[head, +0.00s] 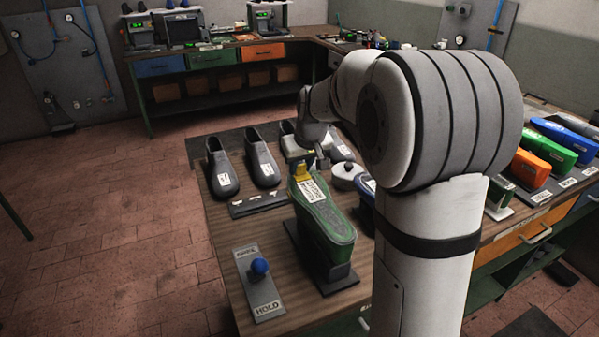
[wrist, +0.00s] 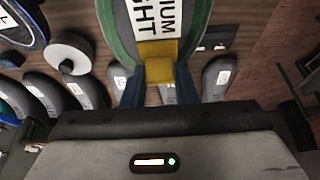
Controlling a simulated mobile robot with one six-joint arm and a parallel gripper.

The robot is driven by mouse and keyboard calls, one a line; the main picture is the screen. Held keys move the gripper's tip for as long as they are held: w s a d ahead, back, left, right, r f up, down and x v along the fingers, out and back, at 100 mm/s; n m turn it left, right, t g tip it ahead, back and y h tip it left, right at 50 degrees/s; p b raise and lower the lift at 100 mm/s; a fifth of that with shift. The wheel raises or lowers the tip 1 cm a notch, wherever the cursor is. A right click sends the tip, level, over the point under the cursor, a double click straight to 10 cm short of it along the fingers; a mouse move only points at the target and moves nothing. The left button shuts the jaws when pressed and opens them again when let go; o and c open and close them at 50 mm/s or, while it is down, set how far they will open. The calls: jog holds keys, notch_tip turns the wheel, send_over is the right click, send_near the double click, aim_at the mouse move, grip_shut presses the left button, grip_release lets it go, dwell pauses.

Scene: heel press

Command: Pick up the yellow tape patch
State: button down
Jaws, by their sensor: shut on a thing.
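In the head view the patch (head: 303,174) shows just under my gripper (head: 299,158). In the wrist view my gripper (wrist: 160,88) has its two dark fingers shut on the tab from both sides. The patch touches the form or lies very close to it; I cannot tell whether it is still stuck. The green form stands tilted on a dark stand (head: 338,279).
A blue form (head: 366,192) and a white round knob (head: 346,171) stand close to the right. Grey shoe forms (head: 221,170) line the table's far side. A HOLD plate with a blue knob (head: 259,267) is at the front left. Coloured forms (head: 530,167) stand at the right.

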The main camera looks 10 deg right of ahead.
aim_at(301, 165)
notch_tip(301, 165, up, 10)
jog(key=shift+f+b, duration=0.15)
jog(key=shift+b, duration=0.2)
jog(key=shift+r, duration=0.2)
jog(key=shift+r+p, duration=0.45)
jog(key=shift+s+f, duration=0.1)
jog(key=shift+s, duration=0.05)
